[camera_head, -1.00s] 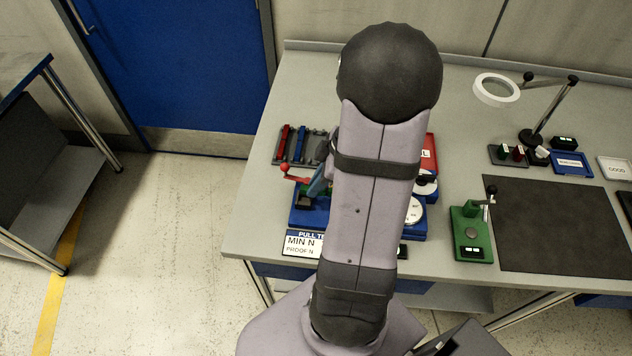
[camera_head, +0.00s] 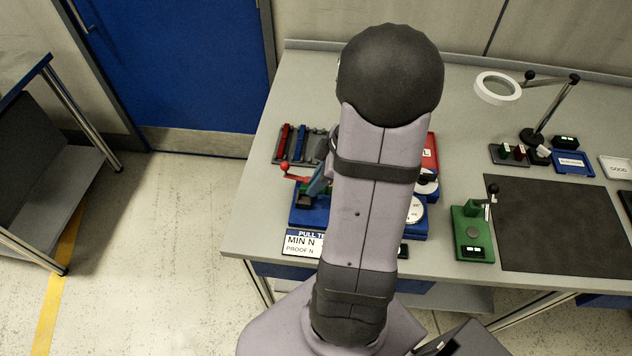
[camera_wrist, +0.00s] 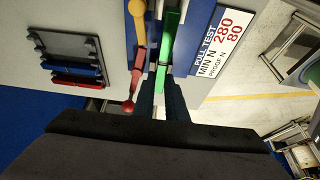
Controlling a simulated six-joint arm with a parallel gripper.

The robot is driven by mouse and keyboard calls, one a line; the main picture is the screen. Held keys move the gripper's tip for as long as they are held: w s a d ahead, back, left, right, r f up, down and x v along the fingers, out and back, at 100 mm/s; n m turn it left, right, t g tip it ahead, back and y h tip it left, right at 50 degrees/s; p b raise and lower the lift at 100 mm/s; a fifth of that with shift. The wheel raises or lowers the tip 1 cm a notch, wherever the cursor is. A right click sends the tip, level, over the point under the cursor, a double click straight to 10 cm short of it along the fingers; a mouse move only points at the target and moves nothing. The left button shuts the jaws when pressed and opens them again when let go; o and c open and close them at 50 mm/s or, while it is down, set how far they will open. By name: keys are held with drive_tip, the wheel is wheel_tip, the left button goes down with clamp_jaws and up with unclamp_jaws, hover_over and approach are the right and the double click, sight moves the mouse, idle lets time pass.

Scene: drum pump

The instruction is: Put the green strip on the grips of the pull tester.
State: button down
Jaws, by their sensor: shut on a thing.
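The green strip (camera_wrist: 166,50) is held between the fingertips of my gripper (camera_wrist: 160,82) in the wrist view, running away from them lengthwise. The strip lies over or against the pull tester; I cannot tell whether it touches the grips. The blue pull tester (camera_head: 306,214) stands at the bench's front left, partly hidden behind my arm in the head view. Its red lever (camera_wrist: 137,80) with a ball end lies just left of the strip in the wrist view.
A dark rack (camera_head: 316,149) with red and blue strips stands behind the tester; it also shows in the wrist view (camera_wrist: 70,48). The PULL TEST sign (camera_wrist: 215,45) is close to the strip's right. A green device (camera_head: 472,236) and dark mat (camera_head: 560,225) lie to the right.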

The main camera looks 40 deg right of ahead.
sight(307, 186)
drive_tip(key=shift+f+b, duration=1.7)
drive_tip(key=shift+b, duration=0.6)
idle(1.0)
drive_tip(key=shift+s+a+f+b, duration=0.15)
drive_tip(key=shift+s+f+b, duration=0.3)
drive_tip(key=shift+f+b, duration=0.45)
idle(2.0)
drive_tip(key=c, duration=1.7)
unclamp_jaws()
drive_tip(key=shift+w+r, duration=0.1)
drive_tip(key=shift+r, duration=0.1)
drive_tip(key=shift+c, duration=0.6)
drive_tip(key=shift+o, duration=0.5)
drive_tip(key=shift+w+r+p, duration=0.25)
drive_tip(key=shift+r+p, duration=0.35)
drive_tip(key=shift+r, duration=0.25)
drive_tip(key=shift+w+r+p, duration=0.1)
drive_tip(key=shift+r+p, duration=1.95)
drive_tip(key=shift+r, duration=1.25)
